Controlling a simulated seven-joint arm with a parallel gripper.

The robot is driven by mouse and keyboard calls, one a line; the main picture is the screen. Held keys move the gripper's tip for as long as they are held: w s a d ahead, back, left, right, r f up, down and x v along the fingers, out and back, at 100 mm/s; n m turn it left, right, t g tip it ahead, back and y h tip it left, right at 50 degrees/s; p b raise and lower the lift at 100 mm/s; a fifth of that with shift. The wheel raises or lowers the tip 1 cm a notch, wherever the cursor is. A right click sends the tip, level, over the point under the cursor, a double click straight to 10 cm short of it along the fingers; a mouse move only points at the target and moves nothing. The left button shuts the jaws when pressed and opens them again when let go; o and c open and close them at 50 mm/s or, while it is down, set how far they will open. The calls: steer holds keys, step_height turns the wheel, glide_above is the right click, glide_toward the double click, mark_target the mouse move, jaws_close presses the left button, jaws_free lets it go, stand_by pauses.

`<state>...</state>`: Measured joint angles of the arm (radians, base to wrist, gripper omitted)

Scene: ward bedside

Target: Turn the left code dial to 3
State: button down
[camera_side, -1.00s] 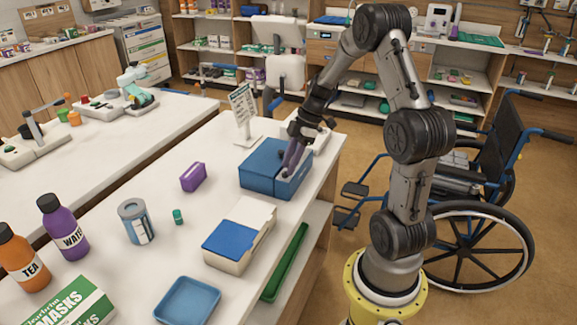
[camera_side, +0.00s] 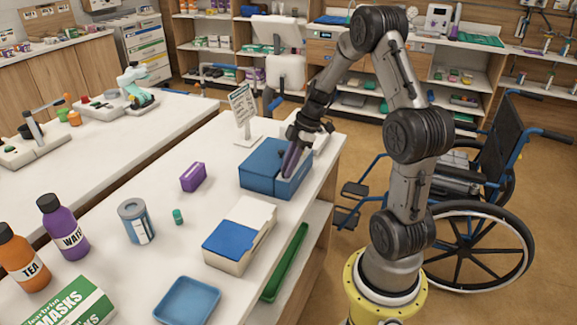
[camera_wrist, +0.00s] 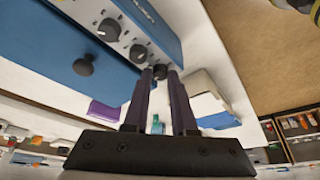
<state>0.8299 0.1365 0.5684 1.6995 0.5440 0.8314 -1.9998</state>
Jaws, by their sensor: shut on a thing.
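A blue lockbox (camera_side: 262,160) stands near the far right end of the white table. Its light front panel (camera_wrist: 122,40) carries a row of dark round dials in the wrist view. A middle dial (camera_wrist: 138,53) and another dial (camera_wrist: 111,29) stand free. The end dial, nearest the blue-lidded white box, is the left code dial (camera_wrist: 160,71); it sits between the tips of my purple fingers. My gripper (camera_side: 287,174) is shut on this dial, and it also shows in the wrist view (camera_wrist: 161,76). I cannot read the dial's number or pointer.
A dark round knob (camera_wrist: 83,65) stands on the lockbox's top. A white sign on a stand (camera_side: 242,103) is behind the box. A purple block (camera_side: 193,177) and a white box with a blue lid (camera_side: 230,240) stand nearby.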

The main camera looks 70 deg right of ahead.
steer(key=shift+m, duration=0.3)
steer(key=m, duration=0.2)
steer(key=m+t+h, duration=0.1)
steer(key=m, duration=0.1)
steer(key=shift+s+a+h, duration=0.15)
steer(key=shift+a+h, duration=0.05)
steer(key=shift+h, duration=0.1)
steer(key=m+h, duration=0.1)
steer(key=m, duration=0.4)
steer(key=shift+a+h, duration=0.2)
steer(key=shift+h, duration=0.2)
steer(key=m+h, duration=0.1)
steer(key=m, duration=0.3)
steer(key=shift+a+m+h, duration=0.2)
steer(key=shift+m+h, duration=0.2)
steer(key=shift+a+m+g+h, duration=0.15)
steer(key=shift+m+g+h, duration=0.4)
steer(key=shift+m, duration=1.85)
steer(key=c, duration=1)
jaws_free()
steer(key=shift+r+h, duration=0.15)
steer(key=shift+h, duration=0.1)
